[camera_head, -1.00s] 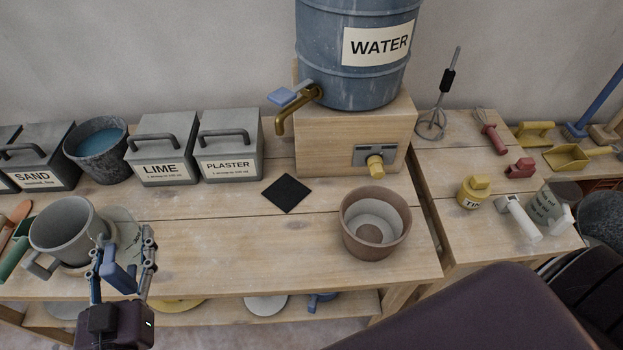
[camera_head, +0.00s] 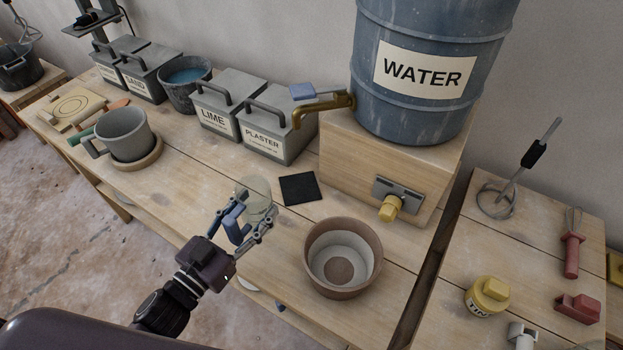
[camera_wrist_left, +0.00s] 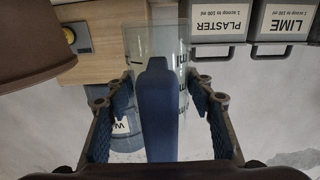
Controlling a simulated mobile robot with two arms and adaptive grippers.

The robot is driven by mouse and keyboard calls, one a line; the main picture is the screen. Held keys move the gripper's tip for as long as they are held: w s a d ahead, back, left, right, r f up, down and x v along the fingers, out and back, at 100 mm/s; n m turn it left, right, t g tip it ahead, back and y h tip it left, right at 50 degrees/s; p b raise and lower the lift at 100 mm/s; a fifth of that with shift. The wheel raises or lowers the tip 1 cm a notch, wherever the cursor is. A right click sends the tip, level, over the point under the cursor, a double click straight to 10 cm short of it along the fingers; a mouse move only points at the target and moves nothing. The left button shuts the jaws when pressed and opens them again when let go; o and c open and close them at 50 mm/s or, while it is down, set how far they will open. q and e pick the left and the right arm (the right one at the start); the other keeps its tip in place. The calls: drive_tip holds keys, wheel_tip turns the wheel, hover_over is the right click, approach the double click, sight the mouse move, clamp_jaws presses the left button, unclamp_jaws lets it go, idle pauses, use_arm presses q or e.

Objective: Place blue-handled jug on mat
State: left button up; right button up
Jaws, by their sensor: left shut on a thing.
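The jug (camera_head: 258,193) is clear, with a blue handle (camera_head: 234,222). My left gripper (camera_head: 244,229) is shut on the handle and holds the jug over the bench's front part. The mat (camera_head: 298,189) is a flat black square, bare, just right of the jug in the head view. In the wrist view the blue handle (camera_wrist_left: 157,110) stands between the fingers of my left gripper (camera_wrist_left: 160,98), and the clear jug wall with dark marks (camera_wrist_left: 183,65) shows behind it. My right gripper is not in view.
A brown pot (camera_head: 343,258) stands right of the gripper. The water barrel (camera_head: 430,70) sits on a wooden stand behind the mat, its brass tap (camera_head: 322,106) reaching out near the mat. The plaster box (camera_head: 277,133) is behind the mat. A grey mug (camera_head: 124,133) stands far left.

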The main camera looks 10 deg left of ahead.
sight(263, 193)
use_arm(q)
drive_tip(key=x, duration=0.3)
drive_tip(key=p+x, duration=0.1)
drive_tip(key=x, duration=0.2)
drive_tip(key=shift+w+a+r, duration=0.15)
drive_tip(key=shift+w+r, duration=0.05)
drive_tip(key=shift+w, duration=0.05)
drive_tip(key=w+d+f, duration=0.1)
drive_tip(key=w, duration=0.2)
drive_tip(key=w+d+f, duration=0.1)
drive_tip(key=w, duration=0.2)
drive_tip(key=w+d+f, duration=0.2)
drive_tip(key=w, duration=0.1)
drive_tip(key=shift+w, duration=0.2)
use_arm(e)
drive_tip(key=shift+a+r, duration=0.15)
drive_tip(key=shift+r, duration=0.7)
